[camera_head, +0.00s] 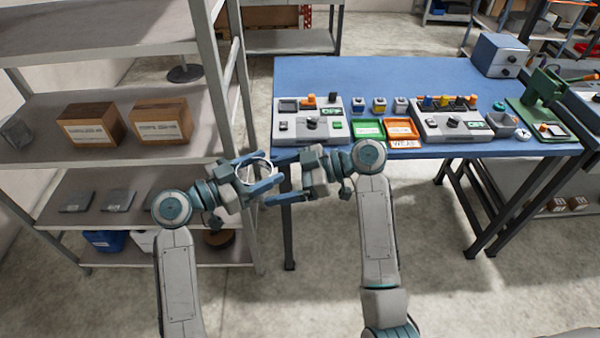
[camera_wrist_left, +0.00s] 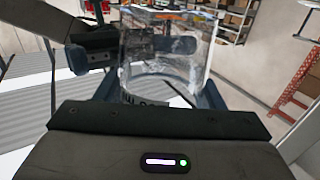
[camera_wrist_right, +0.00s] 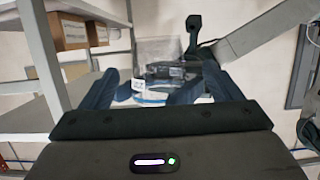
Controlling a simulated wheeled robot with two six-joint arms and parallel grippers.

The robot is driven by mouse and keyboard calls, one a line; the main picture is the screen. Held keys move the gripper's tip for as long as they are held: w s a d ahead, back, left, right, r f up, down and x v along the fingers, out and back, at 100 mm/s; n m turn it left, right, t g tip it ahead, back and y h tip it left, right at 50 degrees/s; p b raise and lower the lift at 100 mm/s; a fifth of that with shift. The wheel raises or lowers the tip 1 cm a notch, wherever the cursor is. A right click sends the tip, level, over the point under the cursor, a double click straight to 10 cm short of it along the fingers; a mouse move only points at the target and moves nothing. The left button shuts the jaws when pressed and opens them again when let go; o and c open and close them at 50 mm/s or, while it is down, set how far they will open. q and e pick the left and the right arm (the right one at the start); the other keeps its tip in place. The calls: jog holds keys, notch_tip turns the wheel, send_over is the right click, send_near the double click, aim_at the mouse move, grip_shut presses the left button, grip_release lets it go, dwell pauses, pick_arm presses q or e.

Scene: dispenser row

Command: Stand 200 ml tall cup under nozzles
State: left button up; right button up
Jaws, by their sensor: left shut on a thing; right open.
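A clear, see-through cup (camera_head: 258,166) is in the air in front of the shelf rack, left of the blue table. My left gripper (camera_head: 264,174) is shut on it, and the cup stands between the fingers in the left wrist view (camera_wrist_left: 160,55). My right gripper (camera_head: 279,178) faces the left one from the right, with its fingers open. In the right wrist view the cup (camera_wrist_right: 165,62) shows between and beyond these fingers; I cannot tell whether they touch it. No nozzles can be made out.
The blue table (camera_head: 350,75) carries control boxes (camera_head: 310,118), a green tray (camera_head: 368,128), an orange tray (camera_head: 402,128) and a green stand (camera_head: 543,90). The shelf rack (camera_head: 60,185) at left holds cardboard boxes (camera_head: 160,120). Open floor lies below the table.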

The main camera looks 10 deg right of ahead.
aim_at(256, 181)
jog(key=shift+x, duration=1.55)
jog(key=c, duration=1)
pick_arm(q)
jog(key=o, duration=1)
pick_arm(e)
jog(key=shift+c, duration=0.2)
pick_arm(q)
jog(key=shift+s, duration=0.15)
pick_arm(e)
jog(key=shift+w, duration=0.1)
